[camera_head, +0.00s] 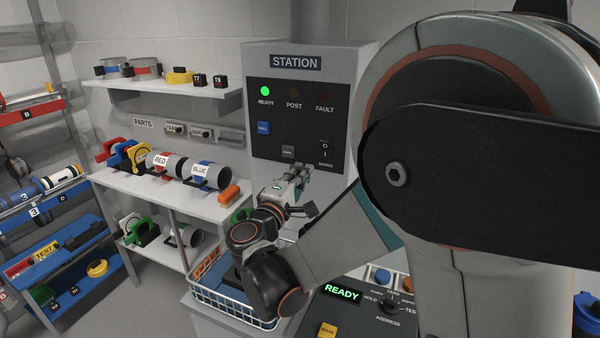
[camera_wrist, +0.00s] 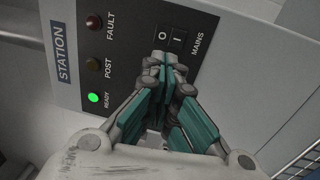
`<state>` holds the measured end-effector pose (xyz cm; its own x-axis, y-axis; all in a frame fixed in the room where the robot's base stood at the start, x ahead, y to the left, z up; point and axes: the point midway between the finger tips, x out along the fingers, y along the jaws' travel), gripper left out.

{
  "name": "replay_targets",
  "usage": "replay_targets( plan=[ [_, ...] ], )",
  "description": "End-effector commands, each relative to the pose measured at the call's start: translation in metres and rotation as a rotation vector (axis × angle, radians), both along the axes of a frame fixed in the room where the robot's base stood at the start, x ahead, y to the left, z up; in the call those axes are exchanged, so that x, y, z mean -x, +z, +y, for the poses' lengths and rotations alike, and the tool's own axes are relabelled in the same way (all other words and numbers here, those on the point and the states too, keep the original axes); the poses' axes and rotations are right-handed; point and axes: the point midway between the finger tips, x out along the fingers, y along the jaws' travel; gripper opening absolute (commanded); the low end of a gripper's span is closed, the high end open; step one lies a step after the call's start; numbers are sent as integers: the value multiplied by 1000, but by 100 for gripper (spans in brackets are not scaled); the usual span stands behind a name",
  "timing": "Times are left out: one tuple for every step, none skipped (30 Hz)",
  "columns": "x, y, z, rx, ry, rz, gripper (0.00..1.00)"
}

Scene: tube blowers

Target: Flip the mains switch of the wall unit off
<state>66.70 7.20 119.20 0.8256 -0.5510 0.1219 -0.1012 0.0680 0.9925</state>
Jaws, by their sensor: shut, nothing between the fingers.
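The wall unit (camera_head: 257,75), labelled STATION, stands in the middle of the head view. Its mains switch (camera_head: 325,150) is a black rocker marked O and I, low on the right of the dark panel. In the wrist view the mains switch (camera_wrist: 170,38) lies just beyond the fingertips, with the MAINS label beside it. I cannot tell which side of the rocker is pressed in. My gripper (camera_head: 304,169) is shut and empty, in front of the panel just below the switch. In the wrist view my gripper (camera_wrist: 163,60) points at the switch; contact cannot be told.
The green READY lamp (camera_head: 265,91) is lit; POST and FAULT look dark. A blue button (camera_head: 263,128) and a grey button (camera_head: 288,152) share the panel. Below stand a wire basket (camera_head: 232,306) and a console with a READY display (camera_head: 341,292). Parts shelves stand left.

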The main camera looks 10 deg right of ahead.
Motion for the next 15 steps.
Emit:
replay_targets(
  plan=[
    [-8, -1, -7, 0, -4, 0, 0],
    [-13, 0, -10, 0, -4, 0, 0],
    [-20, 1, -15, 0, -4, 0, 0],
    [-25, 1, -18, 0, -4, 0, 0],
    [-30, 2, -21, 0, -4, 0, 0],
    [-36, 3, -26, 0, -4, 0, 0],
    [-41, 4, -29, 0, -4, 0, 0],
    [-46, 5, -32, 0, -4, 0, 0],
    [-52, 5, -37, 0, -4, 0, 0],
    [-57, 6, -40, 0, -4, 0, 0],
    [-61, 7, -42, 0, -4, 0, 0],
    [-66, 8, -46, 0, -3, 0, 0],
    [-70, 8, -48, 0, -3, 0, 0],
    [-74, 9, -51, 0, -3, 0, 0],
    [-78, 10, -53, 0, -3, 0, 0]
  ],
)
